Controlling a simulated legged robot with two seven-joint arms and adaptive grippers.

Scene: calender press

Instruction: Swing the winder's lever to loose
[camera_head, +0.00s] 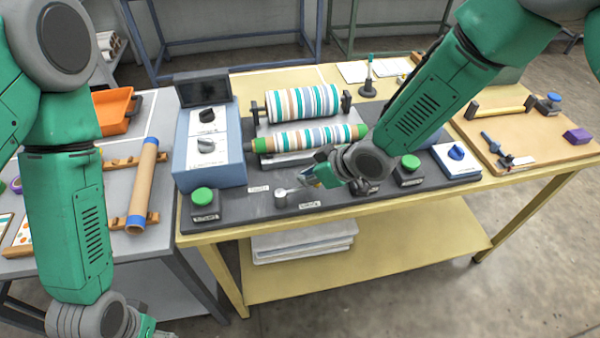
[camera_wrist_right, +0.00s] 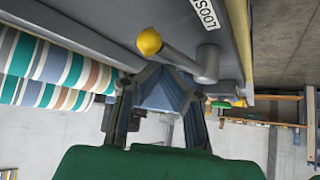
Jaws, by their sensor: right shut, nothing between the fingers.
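The winder's lever has a grey hub (camera_head: 281,198) on the dark base in front of the striped rolls. In the right wrist view its yellow knob (camera_wrist_right: 149,41) and grey arm (camera_wrist_right: 182,58) show clearly, with the knob on the roll side of the hub. A white label reading LOOSE (camera_wrist_right: 204,14) lies near the hub. My right gripper (camera_head: 312,178) is shut and empty, close beside the lever; its fingers (camera_wrist_right: 165,85) appear just short of the arm, and contact cannot be told. My left gripper (camera_head: 150,330) is partly cut off at the bottom edge.
Two striped rollers (camera_head: 303,138) stand behind the lever. A blue control box (camera_head: 208,160) and a green button (camera_head: 203,196) are on the left, another green button (camera_head: 410,162) on the right. A cardboard tube (camera_head: 143,185) lies on the left table.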

